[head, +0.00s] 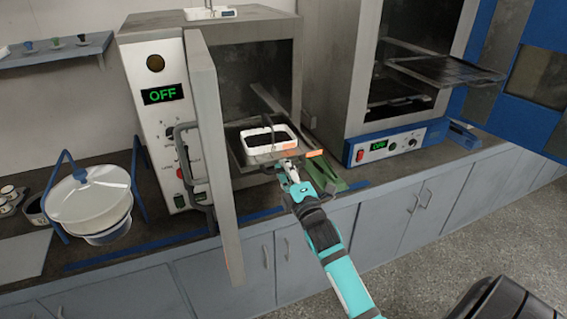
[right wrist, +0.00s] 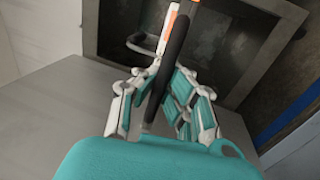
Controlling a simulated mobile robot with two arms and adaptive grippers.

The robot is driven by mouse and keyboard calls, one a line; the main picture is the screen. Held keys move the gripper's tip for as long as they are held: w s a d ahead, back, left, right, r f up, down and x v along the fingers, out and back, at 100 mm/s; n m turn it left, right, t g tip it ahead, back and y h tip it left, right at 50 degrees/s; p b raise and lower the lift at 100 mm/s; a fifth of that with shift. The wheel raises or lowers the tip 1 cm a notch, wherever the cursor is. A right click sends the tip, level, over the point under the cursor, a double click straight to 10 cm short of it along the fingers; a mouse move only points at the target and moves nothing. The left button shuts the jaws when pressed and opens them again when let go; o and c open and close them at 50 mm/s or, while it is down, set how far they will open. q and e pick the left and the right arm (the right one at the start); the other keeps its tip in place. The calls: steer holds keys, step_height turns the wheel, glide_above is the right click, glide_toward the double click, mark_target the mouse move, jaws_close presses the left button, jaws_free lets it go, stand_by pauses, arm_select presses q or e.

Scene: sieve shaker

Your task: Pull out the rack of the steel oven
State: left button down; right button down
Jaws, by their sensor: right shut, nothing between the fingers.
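The steel oven (head: 157,112) stands at the left of the bench, its display reading OFF and its grey door (head: 215,165) swung open towards me. Its rack (head: 233,137) shows low in the opening, with a white tray (head: 284,147) of dark material on it. A dark curved handle (head: 271,133) rises over the tray. My right gripper (head: 287,168) is shut and empty just in front of the tray and rack edge; contact cannot be told. In the right wrist view a dark bar (right wrist: 172,62) passes across the fingers. My left gripper is not in view.
A second oven with a blue panel (head: 385,144) stands to the right, open, its own rack (head: 448,69) out. A white covered pan in a blue stand (head: 88,200) is at the left. The open door stands just left of my right arm.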

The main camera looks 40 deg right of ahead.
steer(key=shift+s, duration=0.15)
steer(key=c, duration=1.4)
jaws_free()
steer(key=shift+o, duration=0.2)
steer(key=v, duration=1.2)
